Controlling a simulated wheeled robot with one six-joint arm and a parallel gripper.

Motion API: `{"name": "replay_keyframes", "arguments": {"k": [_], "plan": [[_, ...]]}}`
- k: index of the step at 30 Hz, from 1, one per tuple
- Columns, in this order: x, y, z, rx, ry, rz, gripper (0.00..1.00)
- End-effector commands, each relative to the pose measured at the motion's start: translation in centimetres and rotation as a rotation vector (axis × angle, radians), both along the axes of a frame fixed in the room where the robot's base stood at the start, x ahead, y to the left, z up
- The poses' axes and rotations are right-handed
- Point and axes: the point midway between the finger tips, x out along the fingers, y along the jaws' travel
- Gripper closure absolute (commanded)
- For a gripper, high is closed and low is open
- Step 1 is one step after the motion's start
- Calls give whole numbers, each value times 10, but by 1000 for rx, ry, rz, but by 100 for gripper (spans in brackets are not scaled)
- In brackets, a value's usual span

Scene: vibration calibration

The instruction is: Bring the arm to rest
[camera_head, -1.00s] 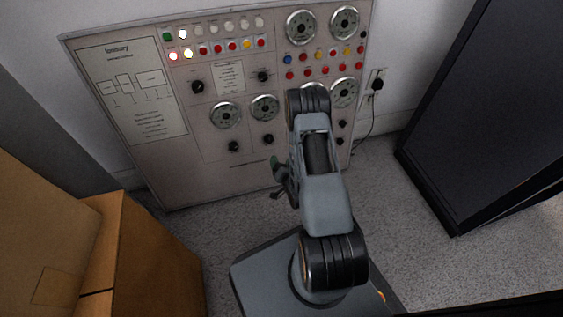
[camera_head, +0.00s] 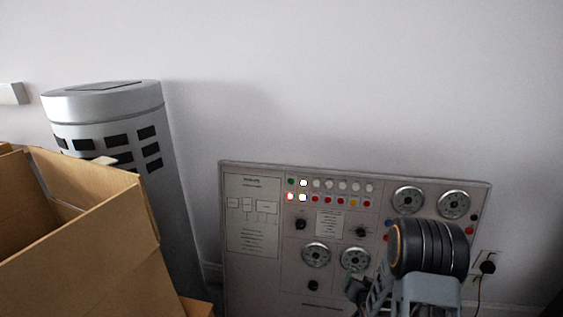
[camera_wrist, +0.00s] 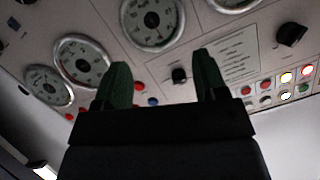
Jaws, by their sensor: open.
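My arm stands folded in front of the control panel (camera_head: 262,262), its dark ringed joint covering part of the panel's right side in the head view. My gripper (camera_wrist: 160,80) shows in the wrist view with two green fingers apart and nothing between them. Behind the fingers are the panel's dials (camera_wrist: 152,22), a black knob (camera_wrist: 180,75) and lit buttons (camera_wrist: 286,77). In the head view the gripper is mostly hidden beside the arm, low in the frame. I cannot tell the exact gap between fingertips and panel.
An open cardboard box (camera_head: 95,235) stands at the left. A grey cylinder with dark slots (camera_head: 120,150) stands behind it. A plug in a wall socket (camera_head: 488,266) with a cable is right of the panel. The wall above is clear.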

Motion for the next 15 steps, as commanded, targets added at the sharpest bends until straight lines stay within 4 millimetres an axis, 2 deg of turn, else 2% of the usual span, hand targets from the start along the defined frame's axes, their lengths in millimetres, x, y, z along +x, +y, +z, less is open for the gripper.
{"name": "replay_keyframes", "arguments": {"k": [1,3,8,9,12,15], "plan": [[3,5,68,-30,38,18,34],[0,13,120,-66,121,41,34],[-27,34,240,-130,303,100,34],[-38,40,268,-141,350,117,34],[-70,55,335,-160,456,166,34],[-105,68,390,-175,552,219,34]]}}
